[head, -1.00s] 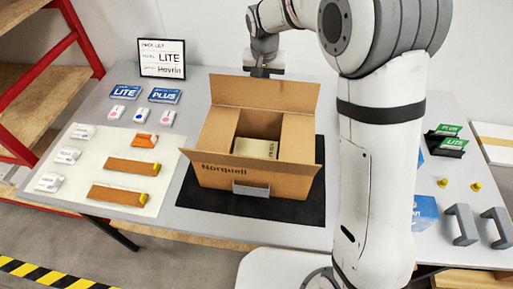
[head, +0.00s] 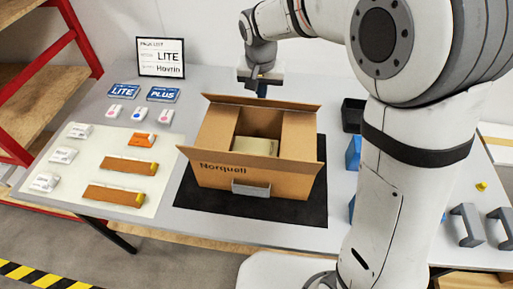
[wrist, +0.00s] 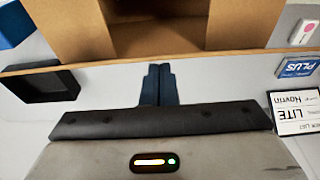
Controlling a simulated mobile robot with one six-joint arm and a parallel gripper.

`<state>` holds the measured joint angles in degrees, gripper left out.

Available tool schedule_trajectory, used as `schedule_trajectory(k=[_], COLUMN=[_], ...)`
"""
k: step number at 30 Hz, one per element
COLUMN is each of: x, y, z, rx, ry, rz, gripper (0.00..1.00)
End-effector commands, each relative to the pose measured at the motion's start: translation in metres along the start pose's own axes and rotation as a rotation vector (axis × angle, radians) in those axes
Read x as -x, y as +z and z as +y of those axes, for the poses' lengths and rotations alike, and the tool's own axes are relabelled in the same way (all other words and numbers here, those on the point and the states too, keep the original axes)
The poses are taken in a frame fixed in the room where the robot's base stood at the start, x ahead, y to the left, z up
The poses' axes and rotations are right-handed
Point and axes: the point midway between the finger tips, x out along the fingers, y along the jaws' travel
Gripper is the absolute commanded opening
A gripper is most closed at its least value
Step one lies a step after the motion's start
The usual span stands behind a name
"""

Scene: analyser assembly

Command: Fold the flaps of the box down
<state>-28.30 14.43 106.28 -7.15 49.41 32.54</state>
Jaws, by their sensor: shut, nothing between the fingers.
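The open cardboard box (head: 235,182), marked "Norquell", stands on a dark mat. Its front flap (head: 225,160) leans outward toward the camera. Its side panels (head: 298,136) show to the left and right of the opening. The back flap (head: 265,103) sits low and foreshortened, and its edge (wrist: 90,65) spans the wrist view. My gripper (head: 262,92) is shut and empty, just behind the back flap. In the wrist view my fingertips (wrist: 158,68) overlap this flap's edge; I cannot tell whether they touch it. A pale item (head: 256,148) lies inside the box.
The black mat (head: 195,200) surrounds the box. A pale mat (head: 140,208) with several items lies to the left. A sign (head: 161,57) stands at the back left. A black tray (head: 353,115) and a blue object (head: 354,153) are right of the box.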

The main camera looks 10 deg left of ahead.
Motion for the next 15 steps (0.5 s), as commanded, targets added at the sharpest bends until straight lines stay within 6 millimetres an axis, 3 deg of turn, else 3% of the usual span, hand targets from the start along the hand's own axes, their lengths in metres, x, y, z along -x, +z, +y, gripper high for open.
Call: schedule_trajectory(k=[15], x=[-0.018], y=[0.037], z=[0.0], rx=[0.001], ry=[0.0], rz=[0.0], gripper=[0.0])
